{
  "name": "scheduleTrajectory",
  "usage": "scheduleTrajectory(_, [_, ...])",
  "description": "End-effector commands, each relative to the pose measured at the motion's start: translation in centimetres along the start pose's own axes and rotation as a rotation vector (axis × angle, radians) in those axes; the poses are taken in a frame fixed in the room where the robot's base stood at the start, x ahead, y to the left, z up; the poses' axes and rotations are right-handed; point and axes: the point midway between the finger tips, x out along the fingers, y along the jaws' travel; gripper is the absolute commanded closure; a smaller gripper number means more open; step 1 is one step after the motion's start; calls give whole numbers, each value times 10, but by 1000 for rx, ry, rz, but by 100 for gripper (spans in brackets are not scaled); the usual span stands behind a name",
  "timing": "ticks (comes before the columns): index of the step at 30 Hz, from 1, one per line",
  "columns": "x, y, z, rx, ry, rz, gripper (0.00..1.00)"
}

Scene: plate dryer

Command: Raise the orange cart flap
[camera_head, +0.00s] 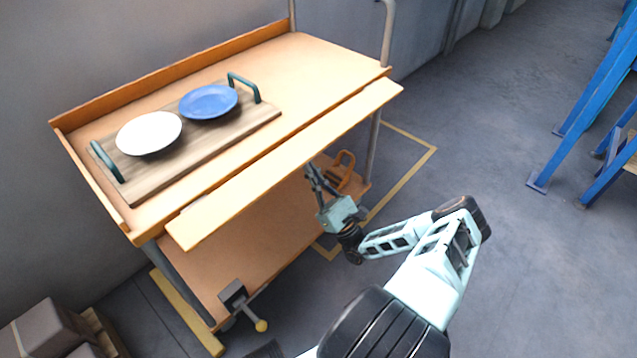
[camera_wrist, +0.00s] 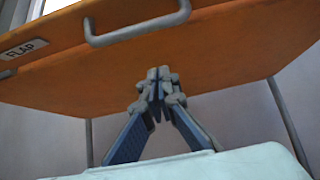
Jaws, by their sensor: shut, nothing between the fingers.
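The orange cart flap (camera_head: 290,165) sticks out along the near side of the cart top, close to level with it. In the wrist view I see the underside of the flap (camera_wrist: 230,60), with a grey bar handle (camera_wrist: 138,28) and a white "FLAP" label (camera_wrist: 18,50). My gripper (camera_head: 311,170) is below the flap, near its right half. In the wrist view the fingers of my gripper (camera_wrist: 158,78) are shut together and empty, pointing up at the underside. I cannot tell whether the fingertips touch it.
A wooden tray (camera_head: 255,118) with a white plate (camera_head: 149,132) and a blue plate (camera_head: 208,101) stands on the cart top. An orange looped part (camera_head: 346,168) is by the lower shelf's right end. A grey block with a yellow-knobbed lever (camera_head: 240,298) is at the lower left.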

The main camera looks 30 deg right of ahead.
Motion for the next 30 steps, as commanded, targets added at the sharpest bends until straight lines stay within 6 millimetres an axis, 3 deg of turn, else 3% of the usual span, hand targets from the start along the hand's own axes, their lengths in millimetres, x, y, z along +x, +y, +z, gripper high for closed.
scheduleTrajectory(4, [32, 1, 0, 2, -1, 4, 100])
scheduleTrajectory(9, [24, 0, 22, 1, 2, 1, 100])
scheduleTrajectory(15, [19, 0, 36, 1, 1, 2, 100])
scheduleTrajectory(30, [18, 0, 39, 1, 11, 2, 100])
